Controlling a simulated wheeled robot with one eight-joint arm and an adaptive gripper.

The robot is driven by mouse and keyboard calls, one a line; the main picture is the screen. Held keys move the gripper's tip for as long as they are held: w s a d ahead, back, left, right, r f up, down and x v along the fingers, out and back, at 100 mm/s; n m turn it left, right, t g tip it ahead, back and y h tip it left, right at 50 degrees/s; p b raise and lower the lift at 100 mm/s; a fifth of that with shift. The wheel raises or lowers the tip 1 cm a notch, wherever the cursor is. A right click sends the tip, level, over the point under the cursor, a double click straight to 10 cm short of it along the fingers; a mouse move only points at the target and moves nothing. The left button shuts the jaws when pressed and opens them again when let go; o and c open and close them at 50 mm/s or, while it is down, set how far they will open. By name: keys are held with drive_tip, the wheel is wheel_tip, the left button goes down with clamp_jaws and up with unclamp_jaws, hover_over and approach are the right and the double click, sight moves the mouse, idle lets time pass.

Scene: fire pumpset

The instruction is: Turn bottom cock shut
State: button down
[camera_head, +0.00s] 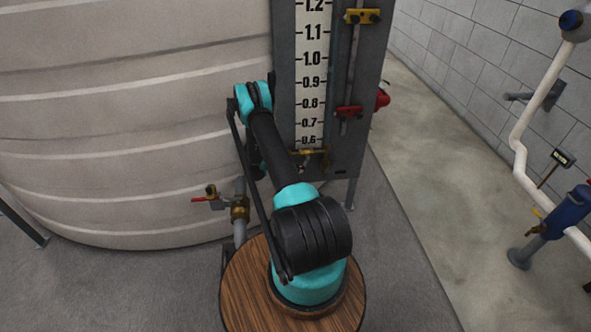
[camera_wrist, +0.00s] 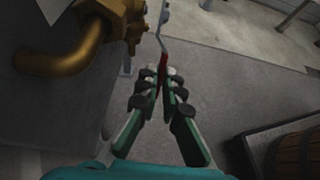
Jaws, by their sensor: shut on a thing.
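The bottom cock (camera_wrist: 100,28) is a brass valve body with a bent brass outlet pipe, at the upper left of the wrist view. Its thin lever (camera_wrist: 163,58) is grey metal with a red grip and points down toward my gripper. My gripper (camera_wrist: 162,80) has its dark fingertips closed on the red grip of the lever. In the head view the brass of the bottom cock (camera_head: 310,152) shows at the foot of the level gauge. My arm hides the gripper and the lever there.
The large ribbed tank (camera_head: 120,120) stands at left, with a red-handled valve (camera_head: 239,209) on a pipe near my arm. Open floor (camera_head: 440,170) lies to the right.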

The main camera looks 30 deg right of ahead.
drive_tip(key=c, duration=1.7)
unclamp_jaws()
wheel_tip(320, 180, up, 10)
drive_tip(key=shift+f, duration=0.1)
